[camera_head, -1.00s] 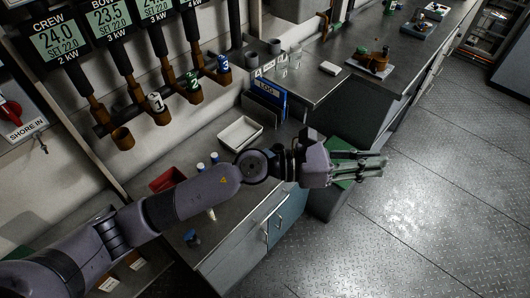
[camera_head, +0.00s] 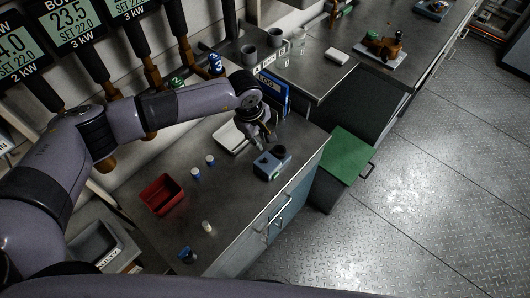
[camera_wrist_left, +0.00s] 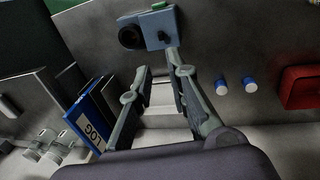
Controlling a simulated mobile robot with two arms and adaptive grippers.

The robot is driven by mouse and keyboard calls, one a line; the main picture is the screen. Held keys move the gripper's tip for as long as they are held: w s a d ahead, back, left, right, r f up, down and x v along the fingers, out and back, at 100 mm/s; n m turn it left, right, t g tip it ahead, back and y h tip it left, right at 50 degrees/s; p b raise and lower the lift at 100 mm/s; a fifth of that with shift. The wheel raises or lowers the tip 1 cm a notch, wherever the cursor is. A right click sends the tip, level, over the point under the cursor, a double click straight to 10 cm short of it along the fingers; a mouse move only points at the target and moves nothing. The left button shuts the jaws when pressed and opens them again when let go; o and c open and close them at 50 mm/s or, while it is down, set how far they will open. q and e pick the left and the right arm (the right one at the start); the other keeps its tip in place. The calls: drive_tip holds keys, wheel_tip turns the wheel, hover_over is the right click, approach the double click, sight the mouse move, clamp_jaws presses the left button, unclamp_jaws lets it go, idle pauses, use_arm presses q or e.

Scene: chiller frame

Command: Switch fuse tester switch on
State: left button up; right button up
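The fuse tester looks to be the small blue-grey box (camera_head: 267,167) on the counter near its front edge. In the left wrist view the box (camera_wrist_left: 153,22) shows a round dark socket (camera_wrist_left: 129,37), a small dark switch lever (camera_wrist_left: 164,37) and a green part on its edge. I cannot tell the switch's position. My left gripper (camera_head: 265,138) is above the counter, just behind the box in the head view. In the wrist view its fingers (camera_wrist_left: 158,62) are apart, with nothing between them, pointing toward the box. My right gripper is not in view.
A white tray (camera_head: 228,138) lies behind the gripper, beside blue LOG binders (camera_head: 272,92). Blue-capped fuses (camera_head: 196,174) and a red bin (camera_head: 161,196) are to the left. A green-topped box (camera_head: 345,155) stands beyond the counter's right end.

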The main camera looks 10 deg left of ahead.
use_arm(q)
drive_tip(key=b, duration=0.2)
approach(265, 159)
drive_tip(key=s+r, duration=0.1)
drive_tip(key=s, duration=0.1)
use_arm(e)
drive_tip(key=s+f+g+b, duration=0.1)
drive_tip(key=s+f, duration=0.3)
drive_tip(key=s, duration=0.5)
use_arm(q)
drive_tip(key=w+f+b, duration=0.1)
drive_tip(key=f, duration=0.1)
drive_tip(key=w+f+b, duration=0.1)
drive_tip(key=f+b, duration=0.1)
drive_tip(key=f, duration=0.1)
drive_tip(key=w+f+b, duration=0.1)
drive_tip(key=f, duration=0.2)
drive_tip(key=shift+w+d+f, duration=0.1)
drive_tip(key=shift+w+d, duration=0.1)
drive_tip(key=shift+d, duration=0.15)
drive_tip(key=shift+f+b, duration=0.3)
drive_tip(key=shift+b, duration=0.15)
drive_tip(key=shift+w+d+f, duration=0.1)
drive_tip(key=shift+f, duration=0.4)
clamp_jaws()
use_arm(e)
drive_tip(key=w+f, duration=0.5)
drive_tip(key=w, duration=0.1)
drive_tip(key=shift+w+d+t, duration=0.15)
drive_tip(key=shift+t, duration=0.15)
